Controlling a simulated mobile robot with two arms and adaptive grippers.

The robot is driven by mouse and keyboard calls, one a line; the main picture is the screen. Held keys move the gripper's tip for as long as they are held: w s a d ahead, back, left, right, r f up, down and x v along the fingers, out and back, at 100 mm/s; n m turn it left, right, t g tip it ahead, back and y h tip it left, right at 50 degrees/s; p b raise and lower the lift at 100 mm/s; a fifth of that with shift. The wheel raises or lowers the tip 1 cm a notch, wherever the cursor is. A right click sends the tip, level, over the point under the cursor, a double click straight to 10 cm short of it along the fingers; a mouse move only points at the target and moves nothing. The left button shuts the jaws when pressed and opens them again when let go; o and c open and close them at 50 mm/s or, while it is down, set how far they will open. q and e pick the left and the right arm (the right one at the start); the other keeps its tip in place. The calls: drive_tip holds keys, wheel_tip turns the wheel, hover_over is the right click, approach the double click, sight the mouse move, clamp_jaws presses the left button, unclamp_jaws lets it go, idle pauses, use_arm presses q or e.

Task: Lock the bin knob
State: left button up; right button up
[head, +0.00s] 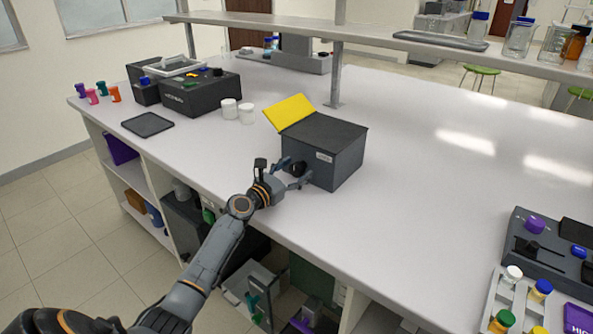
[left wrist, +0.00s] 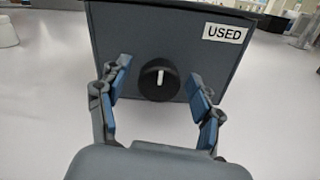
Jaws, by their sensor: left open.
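The dark grey bin (head: 336,151) stands on the white bench, with a yellow flap (head: 289,112) raised at its back left. In the left wrist view its front face (left wrist: 150,38) carries a white "USED" label (left wrist: 225,33). The round black knob (left wrist: 158,79) sits on that face, its white mark pointing straight up. In the head view the knob (head: 298,168) shows beside my fingers. My left gripper (head: 294,179) is open in front of the knob. In the left wrist view its fingers (left wrist: 160,92) stand on both sides of the knob, apart from it. My right gripper is not in view.
Two white jars (head: 237,110), a black box device (head: 190,93) and a dark flat tray (head: 147,124) stand to the left. A control panel (head: 548,245) and a rack of capped vials (head: 518,301) are at the lower right. The bench right of the bin is clear.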

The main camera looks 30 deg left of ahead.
use_arm(q)
drive_tip(key=shift+w, duration=0.45)
drive_tip(key=c, duration=1.2)
drive_tip(key=shift+o, duration=0.2)
drive_tip(key=shift+m, duration=0.3)
drive_tip(key=m+b, duration=0.2)
drive_tip(key=m, duration=0.1)
drive_tip(key=shift+d+f+m, duration=0.1)
drive_tip(key=shift+m, duration=0.3)
drive_tip(key=m+b, duration=0.2)
drive_tip(key=m, duration=0.2)
drive_tip(key=shift+m, duration=0.3)
drive_tip(key=m+b, duration=0.2)
drive_tip(key=m, duration=0.2)
drive_tip(key=shift+d+f+m, duration=0.1)
drive_tip(key=shift+f+m, duration=0.05)
drive_tip(key=shift+m, duration=0.15)
drive_tip(key=shift+m+b, duration=1)
drive_tip(key=shift+m, duration=1.2)
